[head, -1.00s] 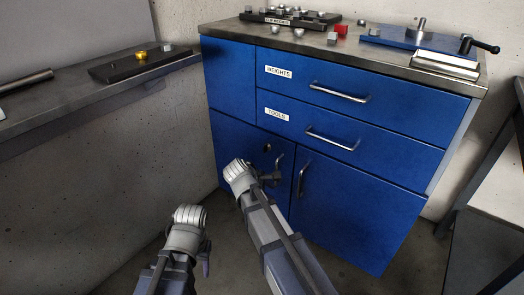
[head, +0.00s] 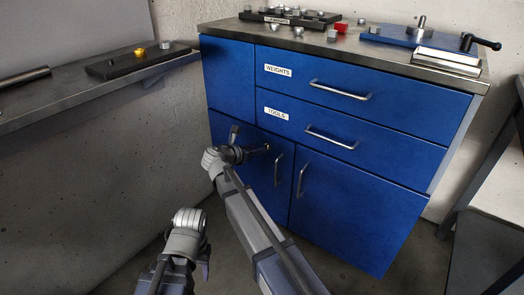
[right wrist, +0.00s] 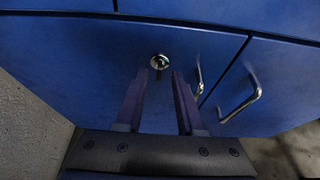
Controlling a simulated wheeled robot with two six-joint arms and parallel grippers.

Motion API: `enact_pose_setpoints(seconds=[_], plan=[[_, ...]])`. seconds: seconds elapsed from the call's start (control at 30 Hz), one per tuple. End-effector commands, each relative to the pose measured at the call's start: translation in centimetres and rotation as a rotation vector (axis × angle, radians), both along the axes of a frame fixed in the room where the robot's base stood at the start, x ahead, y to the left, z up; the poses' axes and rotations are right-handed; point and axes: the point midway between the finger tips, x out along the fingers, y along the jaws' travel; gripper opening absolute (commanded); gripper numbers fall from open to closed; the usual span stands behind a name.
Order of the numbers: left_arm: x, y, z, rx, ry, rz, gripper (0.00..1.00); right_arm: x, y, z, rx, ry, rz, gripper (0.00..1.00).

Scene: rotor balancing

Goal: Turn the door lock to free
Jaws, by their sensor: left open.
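The door lock (right wrist: 160,62) is a small round silver cylinder on the blue lower left door (right wrist: 80,55). A dark upright mark, perhaps a slot or key, shows at its lower part; its exact setting is hard to tell. In the head view the lock (head: 267,147) shows just right of my right gripper (head: 246,152). In the right wrist view my right gripper (right wrist: 159,84) is open and empty, its two fingers pointing at the door, with the lock just past and between the tips. My left gripper (head: 204,264) is low at the left, away from the cabinet, open.
A bar handle (head: 279,170) is close right of the lock, and the right door's handle (head: 302,180) is beyond it. Drawers labelled WEIGHTS (head: 425,99) and TOOLS (head: 400,146) are above, shut. A grey bench (head: 60,105) stands at the left.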

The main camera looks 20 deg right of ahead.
Motion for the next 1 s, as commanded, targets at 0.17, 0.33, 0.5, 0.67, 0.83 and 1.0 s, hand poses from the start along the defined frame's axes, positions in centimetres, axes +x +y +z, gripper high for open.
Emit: enact_pose_setpoints(seconds=[0.17, 0.33, 0.5, 0.67, 0.83, 1.0], plan=[[0.0, 0.0, -1.2, 0.0, -0.001, 0.0, 0.5, 1.5, -1.8, -1.2, 0.0, 0.001, -0.002, 0.38], [0.0, 0.0, -1.5, 0.0, -0.001, 0.0, 0.5, 2.1, -2.6, -1.5, 0.0, 0.0, 0.0, 0.38], [0.0, 0.0, -1.5, 0.0, -0.001, 0.0, 0.5, 2.2, -2.8, -1.5, 0.001, 0.0, 0.0, 0.38], [0.0, 0.0, -1.5, 0.0, -0.001, 0.0, 0.5, 2.2, -2.8, -1.5, 0.001, 0.0, 0.0, 0.36], [0.0, 0.0, -1.5, 0.0, -0.001, 0.0, 0.5, 2.2, -2.8, -1.5, 0.001, 0.0, 0.0, 0.17], [0.0, 0.0, -1.5, 0.0, -0.001, 0.0, 0.5, 2.2, -2.8, -1.5, 0.001, 0.0, 0.0, 0.0]])
